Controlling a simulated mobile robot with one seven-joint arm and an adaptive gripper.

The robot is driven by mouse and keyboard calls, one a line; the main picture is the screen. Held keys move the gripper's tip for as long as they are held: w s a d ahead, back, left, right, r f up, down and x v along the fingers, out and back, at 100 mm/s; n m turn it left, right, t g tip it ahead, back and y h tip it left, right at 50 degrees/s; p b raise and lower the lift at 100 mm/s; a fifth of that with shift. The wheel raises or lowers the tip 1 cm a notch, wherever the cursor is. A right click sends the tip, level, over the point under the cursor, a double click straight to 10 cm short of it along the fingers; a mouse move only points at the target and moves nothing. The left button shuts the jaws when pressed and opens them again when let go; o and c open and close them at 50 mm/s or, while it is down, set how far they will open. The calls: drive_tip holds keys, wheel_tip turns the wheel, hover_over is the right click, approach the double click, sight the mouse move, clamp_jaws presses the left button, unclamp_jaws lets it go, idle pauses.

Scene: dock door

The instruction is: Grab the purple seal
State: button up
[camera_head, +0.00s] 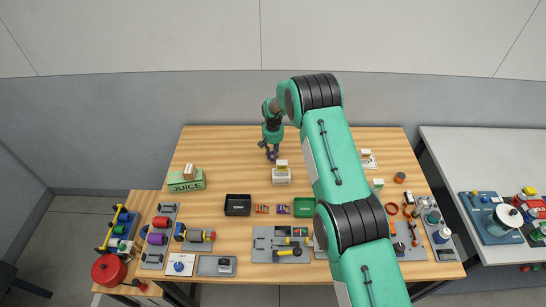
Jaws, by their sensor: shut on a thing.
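My gripper (271,148) reaches down at the back middle of the wooden table, left of my raised green arm. Its jaws are shut on a small dark purple thing (272,156), which I take to be the purple seal. The jaws hide part of it, and it is too small to make out its shape. I cannot tell whether it touches the table top. A purple cylinder (156,239) lies in a grey rack at the front left, far from my gripper.
A white block (281,175) with a yellowish top stands just in front of my gripper. A green juice carton (186,181), a black tray (237,205) and a green tray (304,207) are on the table (220,155). The back left of the table is clear.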

sight(273, 152)
drive_tip(key=shift+r+b, duration=0.35)
drive_tip(key=shift+r, duration=4.2)
drive_tip(key=shift+r, duration=0.1)
